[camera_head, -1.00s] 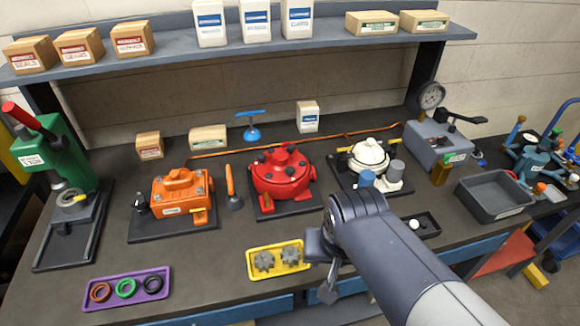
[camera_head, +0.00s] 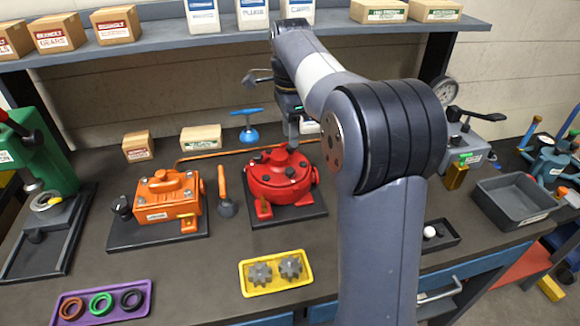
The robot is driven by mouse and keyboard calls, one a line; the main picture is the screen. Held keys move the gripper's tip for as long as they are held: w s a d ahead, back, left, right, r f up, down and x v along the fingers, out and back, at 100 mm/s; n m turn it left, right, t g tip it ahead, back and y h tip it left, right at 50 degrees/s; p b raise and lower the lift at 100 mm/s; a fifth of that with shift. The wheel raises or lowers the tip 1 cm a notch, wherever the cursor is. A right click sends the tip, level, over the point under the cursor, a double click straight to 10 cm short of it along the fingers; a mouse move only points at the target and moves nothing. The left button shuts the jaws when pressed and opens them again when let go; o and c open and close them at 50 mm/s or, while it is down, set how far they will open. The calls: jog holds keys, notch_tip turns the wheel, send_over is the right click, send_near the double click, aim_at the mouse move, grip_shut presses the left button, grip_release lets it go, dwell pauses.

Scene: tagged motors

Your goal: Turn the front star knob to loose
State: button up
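The red round motor housing (camera_head: 265,188) sits on a black base plate near the middle of the bench. Several small dark knobs stand on its lid, one of them toward the front (camera_head: 290,172). They are too small to tell their shape or turn position. My gripper (camera_head: 293,146) points down over the back right part of the red housing, behind the front knob in the picture. I cannot tell whether it touches anything. Its fingers are small and seen edge-on, so their opening is unclear.
An orange motor (camera_head: 168,197) and an orange-handled tool (camera_head: 223,190) stand left of the red housing. A yellow tray (camera_head: 260,286) with gears lies in front. The shelf (camera_head: 150,40) runs above.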

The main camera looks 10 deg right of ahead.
aim_at(290, 170)
jog(key=shift+m, duration=0.3)
jog(key=f, duration=1.1)
jog(key=shift+w, duration=0.4)
jog(key=shift+c, duration=0.5)
jog(key=shift+r, duration=0.1)
jog(key=c, duration=0.6)
